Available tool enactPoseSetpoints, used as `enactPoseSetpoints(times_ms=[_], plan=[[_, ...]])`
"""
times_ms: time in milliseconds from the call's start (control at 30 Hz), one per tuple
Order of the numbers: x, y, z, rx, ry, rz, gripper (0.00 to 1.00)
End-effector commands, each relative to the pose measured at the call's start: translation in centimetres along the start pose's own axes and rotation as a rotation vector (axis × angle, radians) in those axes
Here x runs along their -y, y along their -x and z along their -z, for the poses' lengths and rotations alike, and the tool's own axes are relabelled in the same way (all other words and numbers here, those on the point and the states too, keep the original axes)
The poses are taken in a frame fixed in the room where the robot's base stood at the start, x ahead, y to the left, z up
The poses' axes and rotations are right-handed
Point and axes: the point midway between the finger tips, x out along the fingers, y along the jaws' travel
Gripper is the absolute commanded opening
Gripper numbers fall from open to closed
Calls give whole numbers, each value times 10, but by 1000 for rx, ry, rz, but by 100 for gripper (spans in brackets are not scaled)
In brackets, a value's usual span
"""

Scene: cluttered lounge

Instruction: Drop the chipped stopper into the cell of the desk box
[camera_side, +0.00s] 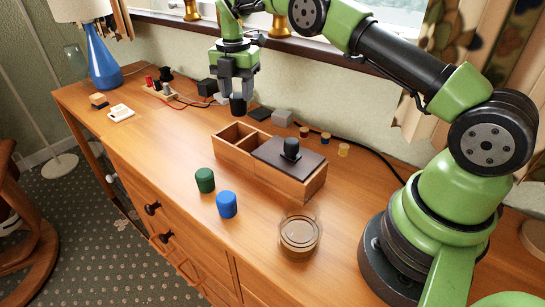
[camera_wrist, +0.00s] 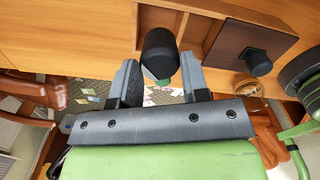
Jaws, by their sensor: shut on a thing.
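My gripper (camera_side: 238,93) is shut on a black cylindrical stopper (camera_side: 238,105) and hangs with it beyond the box's left end in the side view. The wrist view shows the black stopper (camera_wrist: 160,54) between the fingers. The wooden desk box (camera_side: 292,186) stands in the middle of the desk. Its left part has open cells (camera_side: 236,135) split by a divider, and a dark lid (camera_side: 288,158) with a black knob covers its right part. The open cells also show in the wrist view (camera_wrist: 190,30).
A green cylinder (camera_side: 205,180) and a blue cylinder (camera_side: 227,205) stand before the box. A clear glass (camera_side: 299,235) is near the front edge. The left desk top is partly clear.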

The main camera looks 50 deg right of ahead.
Motion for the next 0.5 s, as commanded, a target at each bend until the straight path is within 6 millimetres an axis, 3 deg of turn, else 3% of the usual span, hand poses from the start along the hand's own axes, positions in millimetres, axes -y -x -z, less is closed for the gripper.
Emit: enactPoseSetpoints(times_ms=[500], plan=[[0, -52, -1, 0, -4, 1, 19]])
